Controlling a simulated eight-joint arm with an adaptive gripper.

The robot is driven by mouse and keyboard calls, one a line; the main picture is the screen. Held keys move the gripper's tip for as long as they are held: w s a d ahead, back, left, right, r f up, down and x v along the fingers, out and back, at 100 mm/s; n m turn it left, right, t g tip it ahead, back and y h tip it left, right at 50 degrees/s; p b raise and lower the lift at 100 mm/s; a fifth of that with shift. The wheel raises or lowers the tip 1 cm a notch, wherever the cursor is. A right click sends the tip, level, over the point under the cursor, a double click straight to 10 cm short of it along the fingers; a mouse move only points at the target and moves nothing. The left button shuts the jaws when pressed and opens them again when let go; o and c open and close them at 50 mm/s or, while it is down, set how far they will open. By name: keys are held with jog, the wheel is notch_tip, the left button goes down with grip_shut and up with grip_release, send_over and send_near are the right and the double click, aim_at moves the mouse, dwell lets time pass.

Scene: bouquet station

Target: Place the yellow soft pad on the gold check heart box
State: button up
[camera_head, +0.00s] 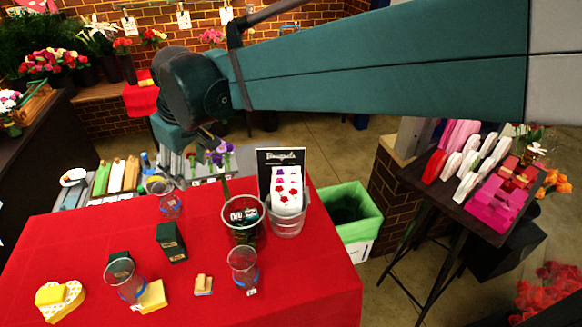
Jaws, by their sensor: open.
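The gold check heart box (70,305) sits at the front left of the red table. A yellow soft pad (49,294) lies on top of it, toward its left side. A second yellow block (153,297) lies on the cloth to the right, partly behind a clear glass; I cannot tell whether it is also a soft pad. My gripper (192,160) is open, beyond the table's back edge and well away from the heart box. Its fingers are small and partly hidden, and I see nothing held in it.
Clear glasses (126,279), (243,265) stand near a dark green box (171,242) and a small tan block (203,285). Cloth at the front right is free.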

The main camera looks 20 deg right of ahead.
jog(key=s+d+f+m+t, duration=0.1)
jog(key=s+d+f+m, duration=0.1)
jog(key=s+d, duration=0.4)
jog(key=s+d+f+m+t+h, duration=0.1)
jog(key=s+d, duration=0.5)
jog(key=d, duration=0.8)
jog(key=s+d+f+m+t, duration=0.1)
jog(key=s+d+f+m, duration=0.2)
jog(key=d, duration=0.7)
jog(key=s+m, duration=0.2)
jog(key=s, duration=0.2)
jog(key=shift+d+t+h, duration=0.15)
jog(key=shift+t+h, duration=0.25)
